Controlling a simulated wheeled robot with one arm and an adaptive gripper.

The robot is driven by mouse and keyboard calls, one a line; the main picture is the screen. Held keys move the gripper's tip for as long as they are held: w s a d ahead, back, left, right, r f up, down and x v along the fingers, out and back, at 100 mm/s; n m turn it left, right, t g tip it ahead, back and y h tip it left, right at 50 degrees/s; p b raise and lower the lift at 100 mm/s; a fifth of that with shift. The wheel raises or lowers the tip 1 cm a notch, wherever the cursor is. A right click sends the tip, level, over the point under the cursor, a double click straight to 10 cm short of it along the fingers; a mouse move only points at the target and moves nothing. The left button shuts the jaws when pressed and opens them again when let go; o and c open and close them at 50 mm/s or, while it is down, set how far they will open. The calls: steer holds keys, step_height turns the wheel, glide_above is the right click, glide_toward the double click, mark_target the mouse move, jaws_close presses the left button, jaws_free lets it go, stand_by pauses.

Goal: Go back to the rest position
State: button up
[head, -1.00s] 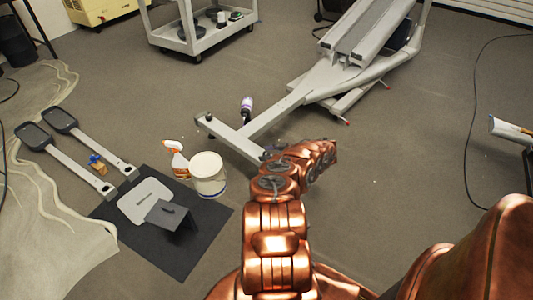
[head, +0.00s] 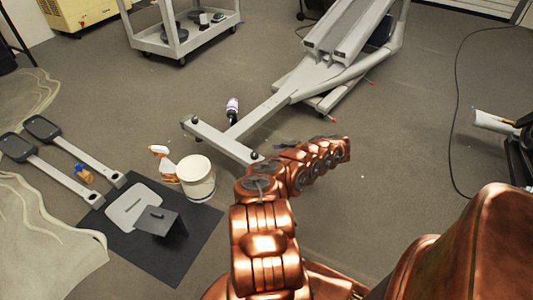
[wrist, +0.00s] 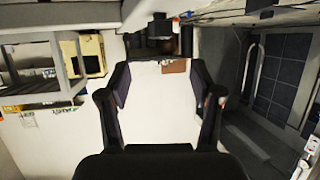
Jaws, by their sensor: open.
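My gripper (wrist: 160,75) shows in the wrist view with its two dark fingers spread wide. Nothing is between them; a white surface (wrist: 160,105) lies beyond. In the head view my copper arm reaches from the bottom middle and bends to the right, over the floor in front of the elliptical frame (head: 268,108). My fingers cannot be made out in the head view.
A white bucket (head: 196,178) and spray bottle (head: 163,164) stand by a dark mat (head: 190,245). Pedal arms (head: 70,183) lie at left. A purple-labelled bottle (head: 232,109) is by the frame. A cart (head: 186,42) stands behind.

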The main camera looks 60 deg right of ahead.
steer(key=shift+s+r, duration=0.25)
steer(key=shift+s, duration=0.3)
steer(key=shift+w+d+r, duration=0.1)
steer(key=shift+d, duration=0.05)
